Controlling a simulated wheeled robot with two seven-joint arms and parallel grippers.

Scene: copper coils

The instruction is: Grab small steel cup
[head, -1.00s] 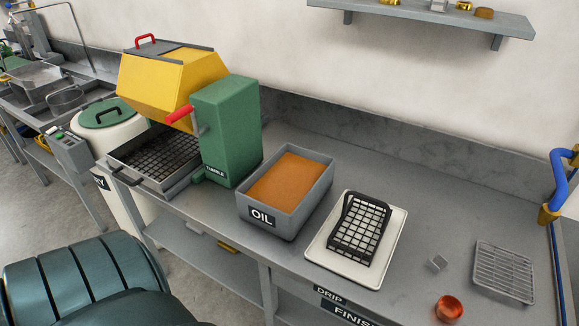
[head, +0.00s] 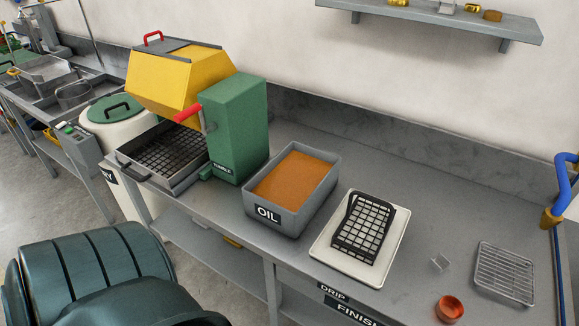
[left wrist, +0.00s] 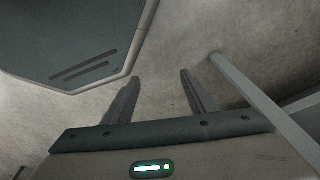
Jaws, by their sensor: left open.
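No steel cup shows clearly. A small grey metal piece (head: 446,6) stands on the wall shelf, cut by the top edge of the head view; its shape is too small to tell. My right gripper is in neither view.
The bench holds a green and yellow tumbler (head: 237,130), a grey OIL bin (head: 283,222), a white tray (head: 335,262) with a black grid, an orange-copper cup (head: 449,309) and a wire rack (head: 504,272). A wall shelf (head: 430,20) is above. Bench behind the tray is clear.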

